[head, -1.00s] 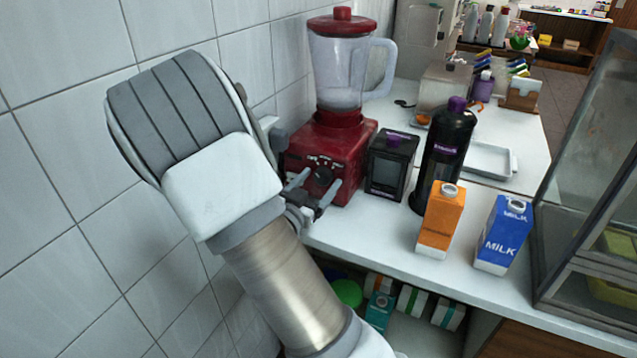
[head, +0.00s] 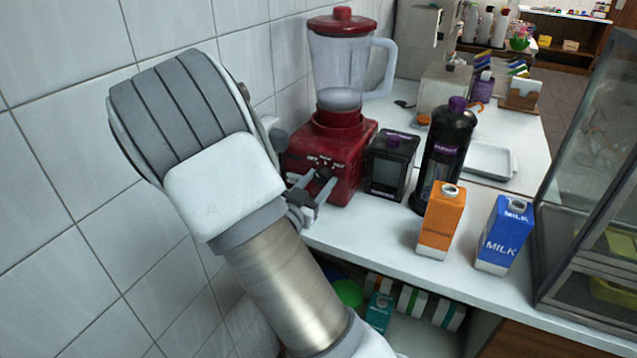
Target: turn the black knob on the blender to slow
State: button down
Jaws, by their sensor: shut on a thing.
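The red blender (head: 352,162) with a clear jar (head: 340,72) stands on the white counter against the tiled wall. Its black knob (head: 323,173) is on the front of the base, mostly covered by my fingers. My gripper (head: 318,183) is at the front of the base, with its fingers closed in around the knob. The knob's setting and its markings are too small and covered to read.
A black box-shaped device (head: 391,165) stands close to the right of the blender, with a dark bottle (head: 443,150) beside it. An orange carton (head: 440,222) and a blue milk carton (head: 504,236) stand near the front edge. A glass case (head: 590,200) is at the right.

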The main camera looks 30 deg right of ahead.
jog(key=shift+f, duration=0.1)
jog(key=m+b, duration=0.3)
jog(key=b, duration=0.1)
jog(key=shift+f+m, duration=0.15)
jog(key=shift+m, duration=0.25)
jog(key=m+b, duration=0.3)
jog(key=b, duration=0.1)
jog(key=shift+m, duration=0.3)
jog(key=shift+r, duration=0.2)
jog(key=shift+c, duration=1.4)
grip_release()
jog(key=shift+a, duration=0.1)
